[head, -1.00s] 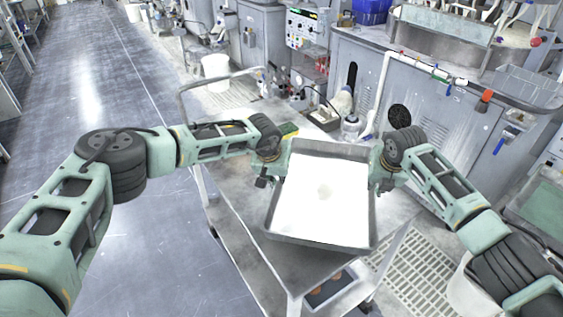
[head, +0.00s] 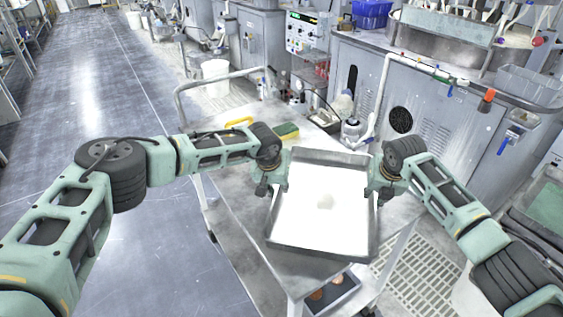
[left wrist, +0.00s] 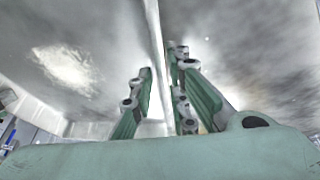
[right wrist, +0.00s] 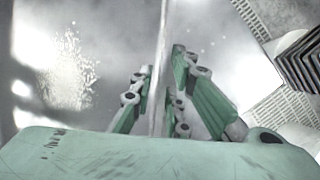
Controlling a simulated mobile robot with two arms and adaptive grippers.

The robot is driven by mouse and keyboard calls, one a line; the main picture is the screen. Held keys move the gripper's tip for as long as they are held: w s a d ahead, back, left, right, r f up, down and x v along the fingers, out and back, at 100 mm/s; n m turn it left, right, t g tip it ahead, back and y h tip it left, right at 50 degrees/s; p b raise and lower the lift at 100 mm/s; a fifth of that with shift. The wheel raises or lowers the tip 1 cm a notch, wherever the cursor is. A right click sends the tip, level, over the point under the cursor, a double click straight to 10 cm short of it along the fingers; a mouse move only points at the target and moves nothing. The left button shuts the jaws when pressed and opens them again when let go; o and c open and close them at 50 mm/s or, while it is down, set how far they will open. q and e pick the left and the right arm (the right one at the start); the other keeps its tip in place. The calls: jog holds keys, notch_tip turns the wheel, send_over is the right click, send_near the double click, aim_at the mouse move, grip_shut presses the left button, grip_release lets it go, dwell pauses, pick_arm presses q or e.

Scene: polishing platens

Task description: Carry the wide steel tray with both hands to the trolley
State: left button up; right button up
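The wide steel tray (head: 322,245), with grey walls and a bright white floor, is over the trolley (head: 238,222) in the head view. Whether it touches the trolley top is unclear. My left gripper (head: 272,186) is at the tray's left wall and my right gripper (head: 378,188) at its right wall. In the left wrist view, the left gripper's fingers (left wrist: 160,92) lie on both sides of the thin wall. In the right wrist view, the right gripper's fingers (right wrist: 160,90) also straddle a wall. Both look shut on the tray; the exact finger contact is hard to see.
A green and yellow sponge (head: 287,131) and a yellow item (head: 239,122) lie on the trolley behind the tray. Grey machine cabinets (head: 430,110) stand close behind to the right. A white bucket (head: 215,76) stands further back. The floor (head: 130,210) at the left is clear.

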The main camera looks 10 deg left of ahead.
pick_arm(q)
jog(key=shift+o, duration=0.3)
pick_arm(e)
jog(key=shift+o, duration=0.3)
pick_arm(q)
jog(key=shift+r, duration=0.15)
pick_arm(e)
jog(key=shift+w, duration=0.1)
jog(key=shift+r, duration=0.1)
pick_arm(q)
jog(key=v, duration=1.1)
jog(key=shift+s+r, duration=0.2)
pick_arm(e)
jog(key=v, duration=1.1)
jog(key=shift+s+r, duration=0.2)
jog(key=shift+r, duration=0.2)
jog(key=shift+d, duration=0.15)
